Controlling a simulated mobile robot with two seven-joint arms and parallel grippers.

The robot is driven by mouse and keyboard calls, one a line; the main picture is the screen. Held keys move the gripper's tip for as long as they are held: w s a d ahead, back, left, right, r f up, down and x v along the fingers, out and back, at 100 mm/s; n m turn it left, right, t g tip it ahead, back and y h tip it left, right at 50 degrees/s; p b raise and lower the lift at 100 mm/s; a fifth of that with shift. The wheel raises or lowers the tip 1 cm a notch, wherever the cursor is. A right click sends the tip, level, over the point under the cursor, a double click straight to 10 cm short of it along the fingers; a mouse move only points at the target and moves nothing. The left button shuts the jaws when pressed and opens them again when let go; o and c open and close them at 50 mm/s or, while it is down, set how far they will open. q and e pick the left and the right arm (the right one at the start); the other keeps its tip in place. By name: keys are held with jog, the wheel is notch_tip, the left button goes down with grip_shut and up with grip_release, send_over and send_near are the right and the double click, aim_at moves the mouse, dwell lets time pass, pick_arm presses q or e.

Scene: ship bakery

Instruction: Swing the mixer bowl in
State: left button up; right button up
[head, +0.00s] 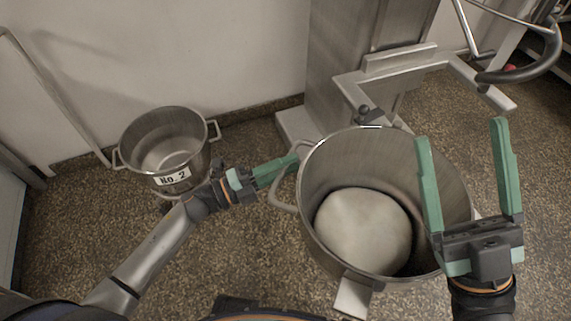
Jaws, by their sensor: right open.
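The large steel mixer bowl (335,160) stands at the centre right of the head view, with a pale ball of dough (362,230) inside. It is in front of the grey mixer column (345,60) and its bracket arms (405,62), to the near side of them. My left gripper (297,161) is at the bowl's left handle (279,200). Its fingers lie close together in this view, and I cannot tell whether they grip the handle. My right gripper (460,130) is open and empty, with its fingers over and beside the bowl's right rim.
A smaller steel bowl marked "No. 2" (166,145) stands by the wall at the left. A dark curved bar (520,70) is at the upper right.

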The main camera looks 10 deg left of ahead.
pick_arm(q)
grip_shut()
dwell(1.0)
